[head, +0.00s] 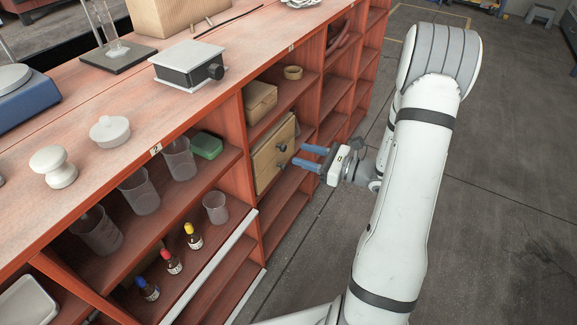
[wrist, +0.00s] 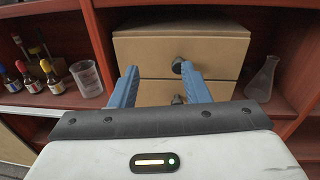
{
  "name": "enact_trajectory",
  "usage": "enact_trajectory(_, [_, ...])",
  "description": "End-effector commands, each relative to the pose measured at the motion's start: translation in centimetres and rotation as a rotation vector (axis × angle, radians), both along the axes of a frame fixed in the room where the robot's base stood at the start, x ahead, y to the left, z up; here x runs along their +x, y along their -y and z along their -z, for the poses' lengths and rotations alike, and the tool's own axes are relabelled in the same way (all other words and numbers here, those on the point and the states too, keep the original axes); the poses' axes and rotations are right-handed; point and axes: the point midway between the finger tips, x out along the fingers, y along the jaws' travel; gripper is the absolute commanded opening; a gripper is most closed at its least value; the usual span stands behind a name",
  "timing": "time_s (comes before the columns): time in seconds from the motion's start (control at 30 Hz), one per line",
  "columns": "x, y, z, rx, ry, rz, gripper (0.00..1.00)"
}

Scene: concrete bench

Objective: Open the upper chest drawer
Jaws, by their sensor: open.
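A small wooden chest with two drawers stands on a shelf of the red-brown bench. In the wrist view the upper drawer (wrist: 190,54) and lower drawer (wrist: 160,93) look shut. The upper knob (wrist: 178,66) and lower knob (wrist: 178,99) appear between or near the fingertips. My gripper (head: 305,157) is open and empty, its blue fingers pointing at the chest front. In the wrist view the gripper (wrist: 160,72) partly covers the lower drawer.
Several dropper bottles (head: 171,261) and beakers (head: 178,158) stand on shelves left of the chest. A glass flask (wrist: 263,80) stands right of it in the wrist view. A cardboard box (head: 260,101) is on the shelf above. The floor (head: 480,200) right of the bench is clear.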

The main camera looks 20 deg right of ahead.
Motion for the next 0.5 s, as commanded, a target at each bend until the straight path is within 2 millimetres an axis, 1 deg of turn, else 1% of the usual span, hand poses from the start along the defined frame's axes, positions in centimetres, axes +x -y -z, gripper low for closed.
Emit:
enact_trajectory(0.03, [0.3, 0.9, 1.9, 0.025, -0.008, 0.038, 0.42])
enact_trajectory(0.1, [0.7, 1.7, 2.6, 0.047, -0.013, 0.074, 0.42])
enact_trajectory(0.2, [1.1, 1.9, 2.9, 0.06, -0.015, 0.095, 0.42])
enact_trajectory(0.27, [1.4, 1.6, 2.9, 0.061, -0.014, 0.096, 0.42])
enact_trajectory(0.5, [4.1, -1.2, 3.0, 0.06, -0.013, 0.091, 0.42])
